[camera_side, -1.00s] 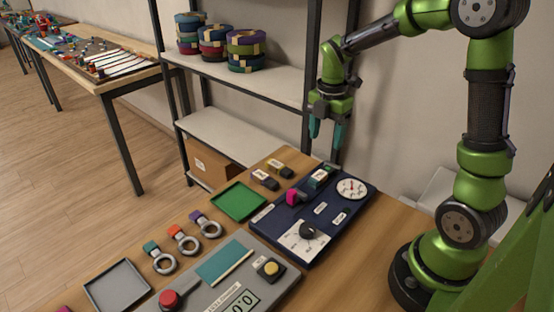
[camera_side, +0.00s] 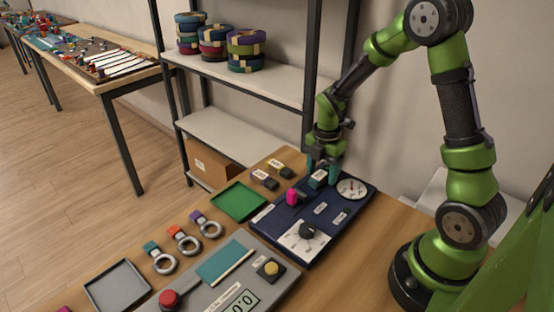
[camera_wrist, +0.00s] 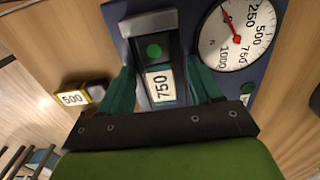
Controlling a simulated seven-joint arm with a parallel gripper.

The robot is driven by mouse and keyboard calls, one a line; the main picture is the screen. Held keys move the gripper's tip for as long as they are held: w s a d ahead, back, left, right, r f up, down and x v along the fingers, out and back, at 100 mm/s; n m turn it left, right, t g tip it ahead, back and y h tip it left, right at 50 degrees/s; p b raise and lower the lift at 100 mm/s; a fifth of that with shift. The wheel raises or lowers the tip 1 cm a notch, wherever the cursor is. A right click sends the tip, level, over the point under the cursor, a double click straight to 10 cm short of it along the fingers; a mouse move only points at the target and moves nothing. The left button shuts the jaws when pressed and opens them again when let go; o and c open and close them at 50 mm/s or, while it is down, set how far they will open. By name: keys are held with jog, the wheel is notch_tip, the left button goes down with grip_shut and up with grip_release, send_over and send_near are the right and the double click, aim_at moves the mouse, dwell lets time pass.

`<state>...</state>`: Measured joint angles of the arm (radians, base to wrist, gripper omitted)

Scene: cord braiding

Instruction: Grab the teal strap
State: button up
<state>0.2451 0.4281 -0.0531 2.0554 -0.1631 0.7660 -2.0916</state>
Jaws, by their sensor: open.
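My gripper (camera_side: 321,180) is open, low over the far end of the navy panel (camera_side: 268,241). Its teal fingers stand on either side of a small teal piece (camera_side: 318,175) with a white label. In the wrist view, the label reads 750 (camera_wrist: 162,86) and lies between the open fingers, beside a dark block with a green dot (camera_wrist: 154,50). I cannot tell whether the fingers touch it. A teal tab with a metal ring (camera_side: 155,250) lies on the table at the left, apart from my gripper. Which of the two is the teal strap is unclear.
A gauge (camera_side: 352,188) sits right of the gripper, and a magenta part (camera_side: 292,196) to its left. A yellow block labelled 500 (camera_wrist: 75,98) lies left of the panel. Orange (camera_side: 184,239) and purple (camera_side: 206,224) ringed tabs and a green tray (camera_side: 239,201) lie nearer.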

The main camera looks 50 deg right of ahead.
grip_shut()
